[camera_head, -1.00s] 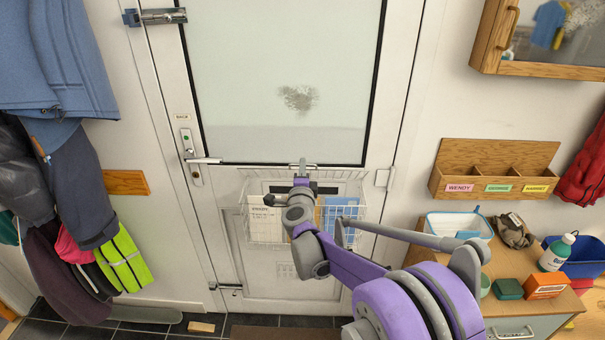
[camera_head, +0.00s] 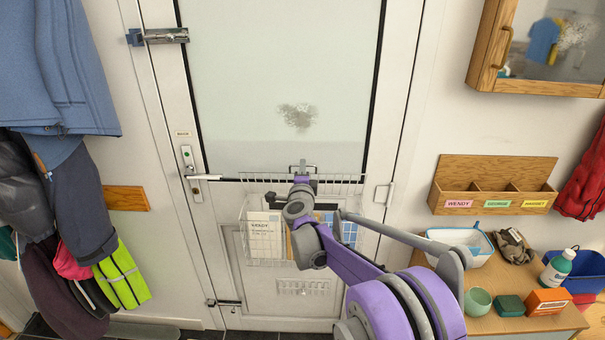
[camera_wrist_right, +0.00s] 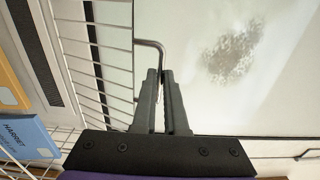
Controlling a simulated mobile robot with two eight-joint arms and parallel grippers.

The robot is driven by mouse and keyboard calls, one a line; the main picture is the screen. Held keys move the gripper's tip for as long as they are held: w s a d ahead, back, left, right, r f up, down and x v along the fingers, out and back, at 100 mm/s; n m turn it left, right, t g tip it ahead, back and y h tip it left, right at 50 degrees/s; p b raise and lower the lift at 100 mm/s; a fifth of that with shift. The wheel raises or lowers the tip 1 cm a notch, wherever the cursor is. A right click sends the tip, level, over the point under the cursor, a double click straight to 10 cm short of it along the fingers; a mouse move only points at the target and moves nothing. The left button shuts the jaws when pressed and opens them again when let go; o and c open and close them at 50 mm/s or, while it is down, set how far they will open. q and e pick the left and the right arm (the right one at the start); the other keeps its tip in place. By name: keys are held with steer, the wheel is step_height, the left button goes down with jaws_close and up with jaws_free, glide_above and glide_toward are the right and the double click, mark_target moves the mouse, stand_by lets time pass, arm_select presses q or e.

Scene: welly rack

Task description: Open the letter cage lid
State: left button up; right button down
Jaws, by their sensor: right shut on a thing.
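The letter cage (camera_head: 246,228) is a white wire basket on the inside of the white door, with letters (camera_head: 265,236) in it. Its wire lid (camera_head: 345,184) shows as a raised band of wires along the top of the cage, tilted up; the exact angle is hard to tell. My right gripper (camera_head: 302,168) is at the middle of the lid. In the right wrist view its fingers (camera_wrist_right: 161,75) are shut on the grey bent lid handle (camera_wrist_right: 150,43), with the lid's wires to the left. My left gripper is out of view.
The door's frosted pane (camera_head: 280,70) is behind the lid, and the door handle (camera_head: 205,177) is left of the cage. Coats (camera_head: 60,80) hang at the left. A cabinet top (camera_head: 480,325) with several items stands at the right, below a wooden name rack (camera_head: 490,188).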

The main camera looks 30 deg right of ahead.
steer(key=shift+w+d+r, duration=0.2)
steer(key=shift+w+d, duration=0.2)
steer(key=shift+w, duration=0.15)
steer(key=shift+w+d+r, duration=0.2)
steer(key=shift+w+d, duration=0.15)
steer(key=shift+w, duration=0.2)
steer(key=shift+x, duration=0.8)
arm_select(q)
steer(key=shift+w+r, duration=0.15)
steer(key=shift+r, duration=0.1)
arm_select(e)
steer(key=c, duration=1)
jaws_free()
steer(key=shift+r, duration=0.1)
steer(key=shift+o, duration=0.2)
steer(key=shift+s, duration=0.1)
steer(key=shift+v, duration=0.9)
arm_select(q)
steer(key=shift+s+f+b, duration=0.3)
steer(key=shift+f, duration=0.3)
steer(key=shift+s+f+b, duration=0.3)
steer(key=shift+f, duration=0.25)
arm_select(e)
steer(key=v, duration=0.7)
steer(key=shift+a, duration=0.15)
steer(key=o, duration=0.6)
steer(key=shift+c, duration=0.2)
